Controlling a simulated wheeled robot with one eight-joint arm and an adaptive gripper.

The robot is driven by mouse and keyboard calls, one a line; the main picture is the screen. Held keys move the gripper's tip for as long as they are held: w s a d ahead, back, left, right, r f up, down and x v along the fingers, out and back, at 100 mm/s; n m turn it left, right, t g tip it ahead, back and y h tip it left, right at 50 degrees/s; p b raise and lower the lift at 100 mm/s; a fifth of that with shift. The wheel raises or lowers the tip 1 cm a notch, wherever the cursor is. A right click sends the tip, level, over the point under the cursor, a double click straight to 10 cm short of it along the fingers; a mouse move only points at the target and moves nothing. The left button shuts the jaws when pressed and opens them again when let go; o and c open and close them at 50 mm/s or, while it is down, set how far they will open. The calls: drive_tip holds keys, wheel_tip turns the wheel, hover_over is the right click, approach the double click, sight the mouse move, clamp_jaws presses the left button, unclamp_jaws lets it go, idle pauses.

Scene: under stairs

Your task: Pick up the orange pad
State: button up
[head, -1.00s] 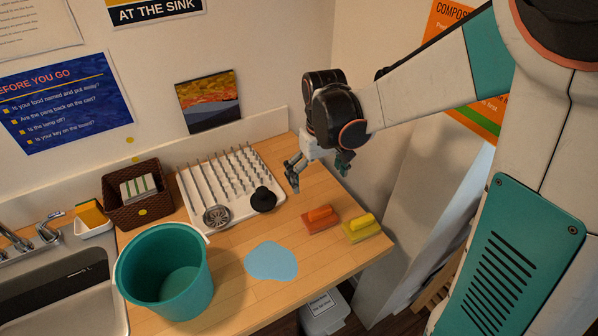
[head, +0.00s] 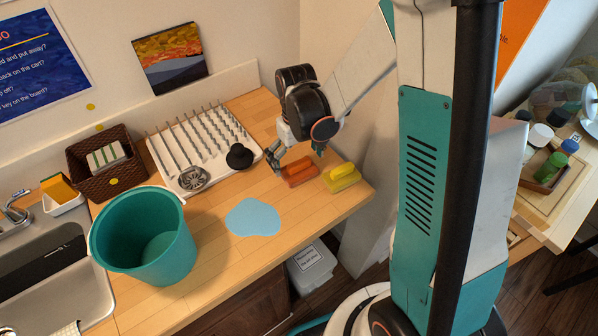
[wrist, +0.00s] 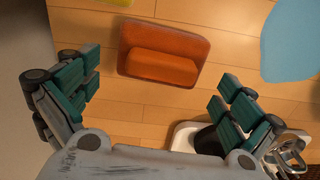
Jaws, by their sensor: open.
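The orange pad (head: 300,174) lies on the wooden counter, left of a yellow pad (head: 341,177). It is a flat rectangle with a raised block handle. In the wrist view the orange pad (wrist: 163,54) lies flat ahead of my fingers, centred between them. My gripper (head: 299,160) hangs just above and behind the orange pad in the head view. It is open and empty; in the wrist view its two teal-padded fingers (wrist: 157,100) are spread wide, apart from the pad.
A white drying rack (head: 160,158) with a black object (head: 239,156) and a metal strainer (head: 194,178) stands left of my gripper. A light-blue cloth-like patch (head: 254,217) and teal bucket (head: 143,240) are nearer. Bare counter (head: 300,215) lies in front of the pads.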

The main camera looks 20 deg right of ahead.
wheel_tip(320, 180, down, 3)
drive_tip(key=shift+r, duration=0.2)
drive_tip(key=c, duration=1)
wheel_tip(320, 180, up, 20)
drive_tip(key=p, duration=0.4)
drive_tip(key=shift+p, duration=0.3)
